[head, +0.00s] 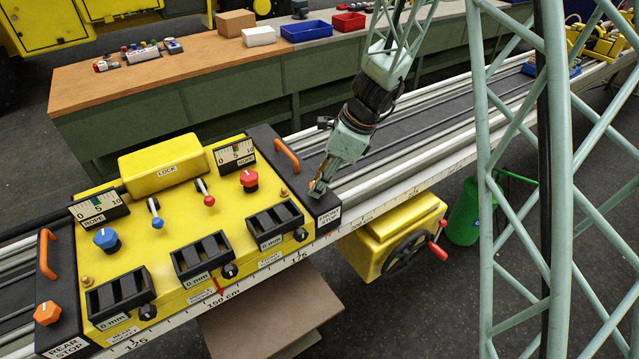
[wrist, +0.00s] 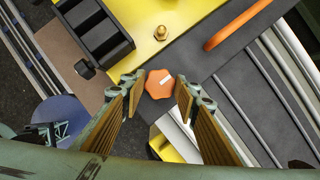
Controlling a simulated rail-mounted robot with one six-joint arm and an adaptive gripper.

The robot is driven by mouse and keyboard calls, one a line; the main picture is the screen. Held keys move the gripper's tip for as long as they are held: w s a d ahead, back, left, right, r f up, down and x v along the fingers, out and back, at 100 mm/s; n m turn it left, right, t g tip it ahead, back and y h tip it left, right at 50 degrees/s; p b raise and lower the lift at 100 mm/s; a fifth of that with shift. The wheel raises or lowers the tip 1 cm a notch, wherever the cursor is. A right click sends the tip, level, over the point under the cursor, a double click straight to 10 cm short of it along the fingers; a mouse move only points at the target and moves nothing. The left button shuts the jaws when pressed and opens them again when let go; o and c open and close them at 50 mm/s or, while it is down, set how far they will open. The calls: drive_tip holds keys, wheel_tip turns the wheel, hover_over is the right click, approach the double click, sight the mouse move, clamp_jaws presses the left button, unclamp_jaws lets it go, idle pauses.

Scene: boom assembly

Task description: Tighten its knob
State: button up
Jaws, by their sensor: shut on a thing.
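My gripper (head: 318,186) reaches down onto the black front stop (head: 328,216) at the right end of the yellow control panel. In the wrist view, an orange faceted knob (wrist: 160,84) with a white mark sits between the two fingertips of my gripper (wrist: 158,88), which is shut on it. In the head view my fingers hide this knob. The front stop also shows in the wrist view (wrist: 225,85), dark grey under the knob, with an orange handle (wrist: 236,24) beside it. The white mark on the knob points obliquely.
The yellow panel (head: 140,255) carries a blue knob (head: 107,240), a red knob (head: 249,180), levers and black slots. The rear stop's orange knob (head: 47,313) is at lower left. A yellow box with a handwheel (head: 405,253) hangs below the rail. Green lattice struts (head: 558,150) stand at right.

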idle(0.3)
drive_tip(key=o, duration=0.8)
drive_tip(key=shift+o, duration=0.2)
drive_tip(key=shift+r, duration=0.1)
drive_tip(key=v, duration=1.1)
drive_tip(key=shift+d+r, duration=0.3)
drive_tip(key=shift+r, duration=0.05)
drive_tip(key=shift+s, duration=0.1)
